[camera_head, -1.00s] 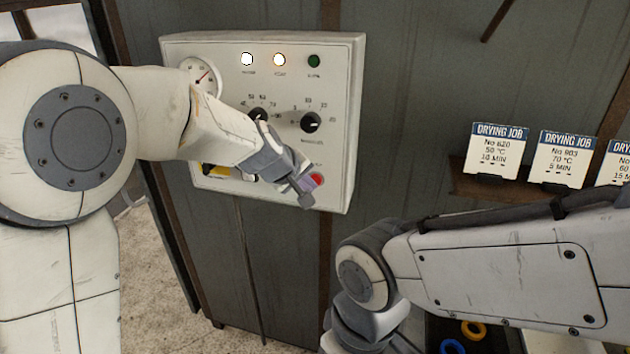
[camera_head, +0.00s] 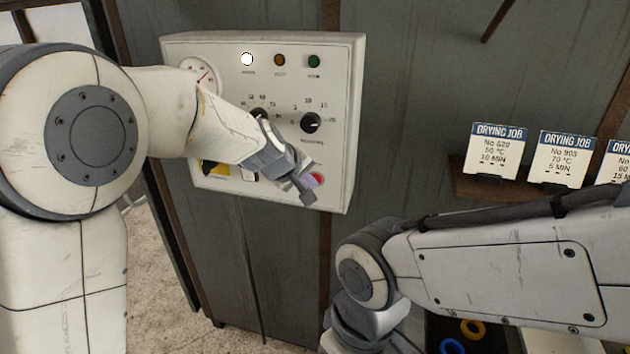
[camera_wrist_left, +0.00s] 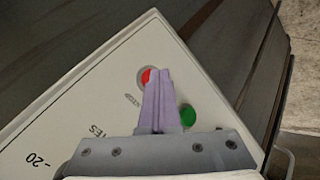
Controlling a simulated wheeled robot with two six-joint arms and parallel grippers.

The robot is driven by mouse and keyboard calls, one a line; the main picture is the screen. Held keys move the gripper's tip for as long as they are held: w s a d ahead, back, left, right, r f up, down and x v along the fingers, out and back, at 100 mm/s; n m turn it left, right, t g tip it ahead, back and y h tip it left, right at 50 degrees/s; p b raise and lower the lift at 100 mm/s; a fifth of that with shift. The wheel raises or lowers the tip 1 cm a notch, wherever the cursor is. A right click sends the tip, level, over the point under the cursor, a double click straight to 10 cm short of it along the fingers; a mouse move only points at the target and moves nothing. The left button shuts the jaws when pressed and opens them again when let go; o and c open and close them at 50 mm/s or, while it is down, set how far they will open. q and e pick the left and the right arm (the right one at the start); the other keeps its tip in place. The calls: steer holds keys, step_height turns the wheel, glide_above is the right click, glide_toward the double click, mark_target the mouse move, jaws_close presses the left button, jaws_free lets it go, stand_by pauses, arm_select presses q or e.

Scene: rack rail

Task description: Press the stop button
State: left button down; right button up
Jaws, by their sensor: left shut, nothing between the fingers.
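The red stop button (camera_head: 317,180) is at the lower right of the white control panel (camera_head: 345,110), partly hidden by my left gripper (camera_head: 306,190) in the head view. My left gripper is shut and empty, with its tips at the button. In the left wrist view the shut lilac fingers (camera_wrist_left: 156,100) cover the right part of the red button (camera_wrist_left: 147,76). I cannot tell whether the tips touch it. My right gripper is not in view; only my right arm shows.
A green button (camera_wrist_left: 188,115) lies beside the fingers. The panel has a gauge (camera_head: 200,75), a knob (camera_head: 310,123), a white lit lamp (camera_head: 247,59), an unlit amber lamp (camera_head: 279,60) and a dark green lamp (camera_head: 314,61). Job cards (camera_head: 495,150) stand on a shelf at right.

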arm_select(q)
steer(key=shift+s, duration=0.1)
steer(key=shift+s+a+b, duration=0.3)
steer(key=shift+s+b, duration=0.1)
steer(key=shift+s, duration=0.3)
steer(key=s, duration=0.1)
steer(key=s+a+b, duration=0.1)
steer(key=s, duration=0.2)
steer(key=shift+s+a, duration=0.25)
steer(key=shift+s, duration=0.15)
stand_by(0.6)
